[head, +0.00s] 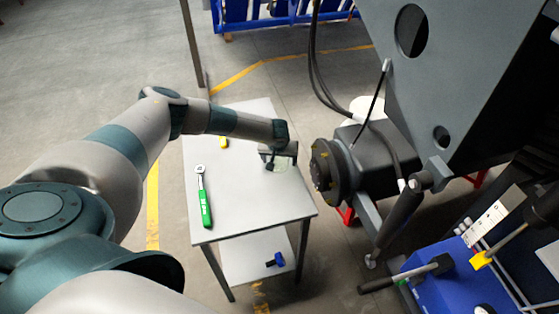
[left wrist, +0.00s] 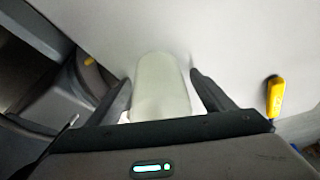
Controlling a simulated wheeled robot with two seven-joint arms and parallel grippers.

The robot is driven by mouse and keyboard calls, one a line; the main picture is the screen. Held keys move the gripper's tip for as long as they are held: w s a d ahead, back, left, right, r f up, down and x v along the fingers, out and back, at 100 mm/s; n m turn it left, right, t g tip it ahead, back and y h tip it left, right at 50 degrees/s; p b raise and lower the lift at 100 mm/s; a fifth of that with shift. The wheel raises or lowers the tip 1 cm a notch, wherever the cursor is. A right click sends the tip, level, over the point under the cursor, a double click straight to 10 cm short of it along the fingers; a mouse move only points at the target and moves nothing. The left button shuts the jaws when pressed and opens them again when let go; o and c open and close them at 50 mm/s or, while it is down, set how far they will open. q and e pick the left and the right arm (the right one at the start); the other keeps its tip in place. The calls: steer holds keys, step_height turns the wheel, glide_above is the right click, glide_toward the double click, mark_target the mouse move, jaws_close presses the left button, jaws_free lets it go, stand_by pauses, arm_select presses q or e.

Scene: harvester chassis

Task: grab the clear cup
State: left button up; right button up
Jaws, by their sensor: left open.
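The clear cup (left wrist: 160,90) shows as a pale, see-through rounded shape on the table in the left wrist view. My left gripper (left wrist: 161,92) is open, with one finger on each side of the cup. A small gap shows between the cup and the right finger; whether the left finger touches it I cannot tell. In the head view my left gripper (head: 280,161) is low over the table's right side, and the cup is mostly hidden by it. My right gripper is in neither view.
The white table (head: 253,205) holds a green-handled wrench (head: 203,197) at left and a small yellow object (head: 223,142). The dark harvester chassis (head: 465,75), with a black round hub (head: 328,172), stands close on the right. A blue toolbox (head: 445,287) is at lower right.

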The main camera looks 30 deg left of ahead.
arm_select(q)
steer(key=c, duration=1.1)
steer(key=shift+r+b, duration=0.55)
steer(key=shift+r, duration=0.2)
step_height(320, 180, up, 2)
steer(key=shift+r+b, duration=0.2)
steer(key=shift+b, duration=0.55)
steer(key=s+d+r+b, duration=0.4)
steer(key=d+r, duration=0.3)
steer(key=d, duration=0.4)
